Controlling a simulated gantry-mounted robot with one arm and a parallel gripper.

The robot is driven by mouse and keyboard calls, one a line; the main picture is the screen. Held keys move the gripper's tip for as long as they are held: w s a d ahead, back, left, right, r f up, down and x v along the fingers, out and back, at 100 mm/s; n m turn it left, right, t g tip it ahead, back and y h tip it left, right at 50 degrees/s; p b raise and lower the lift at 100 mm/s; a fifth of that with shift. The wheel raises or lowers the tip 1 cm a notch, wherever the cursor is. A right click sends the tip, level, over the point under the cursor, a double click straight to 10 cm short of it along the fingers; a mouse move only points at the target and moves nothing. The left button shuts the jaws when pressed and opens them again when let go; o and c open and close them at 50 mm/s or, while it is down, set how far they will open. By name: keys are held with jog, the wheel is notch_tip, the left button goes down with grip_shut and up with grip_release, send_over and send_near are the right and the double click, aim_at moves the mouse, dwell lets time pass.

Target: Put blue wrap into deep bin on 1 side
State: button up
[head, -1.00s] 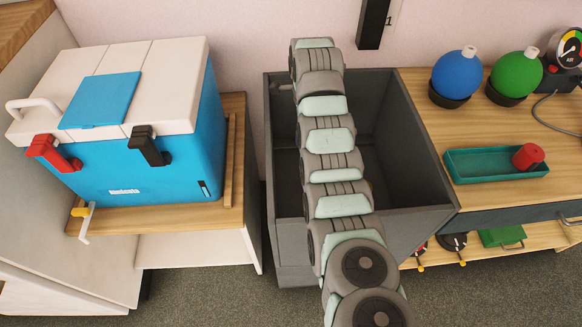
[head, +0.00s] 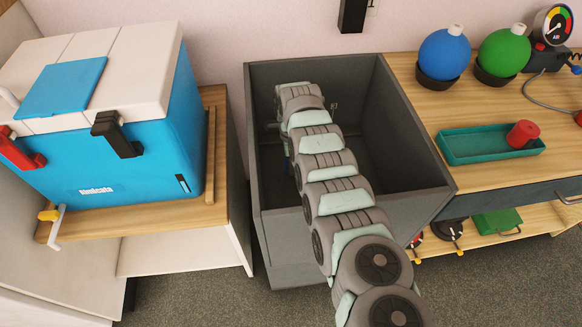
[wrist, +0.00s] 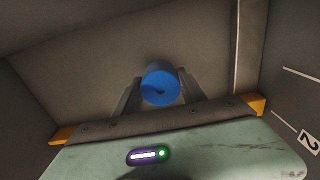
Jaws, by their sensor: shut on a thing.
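The blue wrap (wrist: 160,84) is a small blue roll between the two fingers of my gripper (wrist: 160,95) in the wrist view. The gripper is shut on it. In the head view the deep bin (head: 262,215) is a dark grey open box in the middle. My arm reaches over the bin's front edge, and its far end is down inside the bin, near the left wall. Grey walls surround the wrap in the wrist view. I cannot tell how far it is from the bin floor.
A blue cooler (head: 120,160) with a white lid stands left of the bin. To the right, a wooden bench (head: 470,100) holds a blue ball (head: 444,54), a green ball (head: 503,52) and a green tray (head: 470,156) with a red cylinder. The bin's right part is clear.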

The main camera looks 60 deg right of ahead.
notch_tip(320, 180, down, 2)
jog(key=shift+f, duration=0.1)
jog(key=shift+b, duration=0.3)
jog(key=shift+f, duration=0.15)
jog(key=o, duration=1.5)
notch_tip(320, 180, up, 12)
jog(key=p, duration=0.5)
jog(key=shift+r, duration=0.2)
